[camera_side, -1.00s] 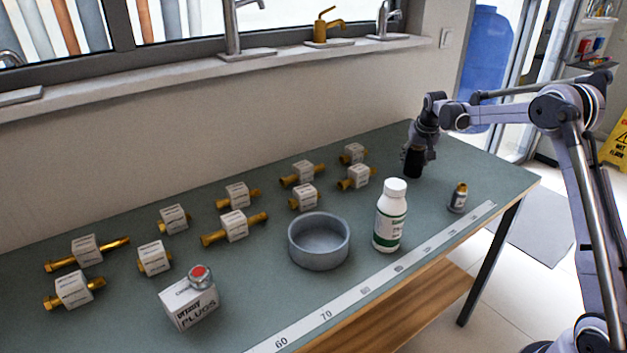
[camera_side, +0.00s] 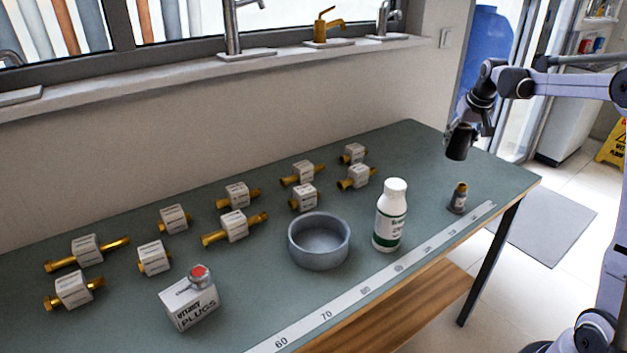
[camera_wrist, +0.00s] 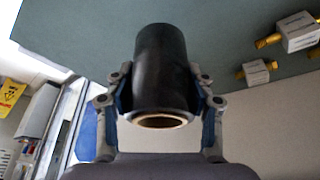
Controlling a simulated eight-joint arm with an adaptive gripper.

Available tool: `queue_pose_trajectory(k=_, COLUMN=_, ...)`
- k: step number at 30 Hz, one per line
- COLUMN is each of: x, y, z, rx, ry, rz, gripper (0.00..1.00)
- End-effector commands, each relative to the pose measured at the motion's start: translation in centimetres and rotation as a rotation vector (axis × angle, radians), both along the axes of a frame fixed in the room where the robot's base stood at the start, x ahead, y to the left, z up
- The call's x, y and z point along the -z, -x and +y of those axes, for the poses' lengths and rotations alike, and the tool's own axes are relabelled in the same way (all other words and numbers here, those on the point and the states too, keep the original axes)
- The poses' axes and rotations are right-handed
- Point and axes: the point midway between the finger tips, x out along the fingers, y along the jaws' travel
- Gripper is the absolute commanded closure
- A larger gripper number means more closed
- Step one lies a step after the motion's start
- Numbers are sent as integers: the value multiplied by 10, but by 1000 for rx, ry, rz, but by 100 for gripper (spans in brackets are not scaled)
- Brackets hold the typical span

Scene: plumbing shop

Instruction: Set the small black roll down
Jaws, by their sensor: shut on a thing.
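The small black roll (camera_side: 459,142) is held in my gripper (camera_side: 474,127), above the far right end of the green bench top (camera_side: 420,230). In the side view the roll hangs slightly tilted and appears clear of the surface. In the wrist view the roll (camera_wrist: 162,70) sits between the two fingers of my gripper (camera_wrist: 162,95), which press on its sides. Its near end shows a pale ring with a dark core. The bench top (camera_wrist: 230,25) shows behind the roll.
A small brass-capped bottle (camera_side: 459,197), a white bottle with a green label (camera_side: 391,214) and a grey round dish (camera_side: 319,241) stand along the front. White-tagged brass fittings (camera_side: 303,172) and a plugs box (camera_side: 188,303) lie further left. The back right corner is mostly free.

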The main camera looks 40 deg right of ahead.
Motion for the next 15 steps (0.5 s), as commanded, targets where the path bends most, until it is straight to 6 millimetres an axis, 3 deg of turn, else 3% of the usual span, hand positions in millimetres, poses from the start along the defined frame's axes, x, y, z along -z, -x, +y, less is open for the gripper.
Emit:
queue_pose_trajectory(k=9, x=-5, y=42, z=86, rx=-145, ry=0, rz=0, gripper=83)
queue_pose_trajectory(k=15, x=-1, y=65, z=122, rx=-210, ry=0, rz=-1, gripper=83)
